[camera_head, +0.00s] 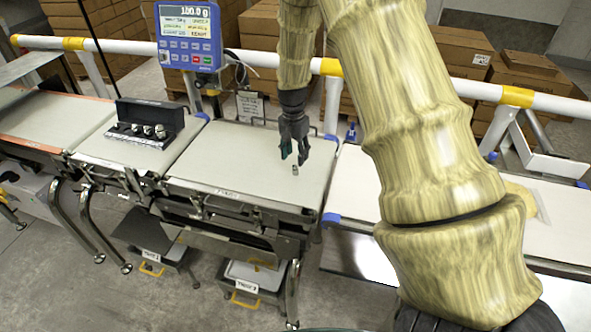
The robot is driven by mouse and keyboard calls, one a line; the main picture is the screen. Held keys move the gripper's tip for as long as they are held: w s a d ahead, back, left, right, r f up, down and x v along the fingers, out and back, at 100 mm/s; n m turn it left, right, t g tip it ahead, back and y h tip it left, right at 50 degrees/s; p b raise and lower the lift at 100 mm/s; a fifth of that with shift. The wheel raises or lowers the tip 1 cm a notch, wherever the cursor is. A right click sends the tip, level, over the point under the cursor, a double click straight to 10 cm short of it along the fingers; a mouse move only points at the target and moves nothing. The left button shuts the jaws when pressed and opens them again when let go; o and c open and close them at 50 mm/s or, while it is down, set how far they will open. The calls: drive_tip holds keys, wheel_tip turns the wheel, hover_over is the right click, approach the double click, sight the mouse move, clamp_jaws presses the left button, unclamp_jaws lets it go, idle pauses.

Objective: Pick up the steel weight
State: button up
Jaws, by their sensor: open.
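A small steel weight (295,170) appears to stand on the pale middle belt (235,175), toward its right end. It is only a few pixels in size, so its exact shape is hard to tell. My gripper (294,157) points down just above the weight with its fingers apart. I cannot tell from this view whether the fingers reach down beside the weight or stay clear of it. Nothing shows held between the fingers.
An open black case (151,116) with several steel weights stands on the belt to the left. A blue display unit (188,36) rises behind the belts. A white rail (262,60) runs along the back. My arm hides part of the right belt (350,190).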

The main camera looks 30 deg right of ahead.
sight(295, 166)
drive_tip(key=shift+s+a+f+p, duration=0.1)
drive_tip(key=shift+f+p, duration=0.35)
drive_tip(key=shift+f, duration=0.1)
drive_tip(key=shift+s+f+p, duration=0.1)
drive_tip(key=shift+f+p, duration=0.75)
drive_tip(key=shift+f, duration=1.25)
drive_tip(key=shift+c, duration=0.2)
clamp_jaws()
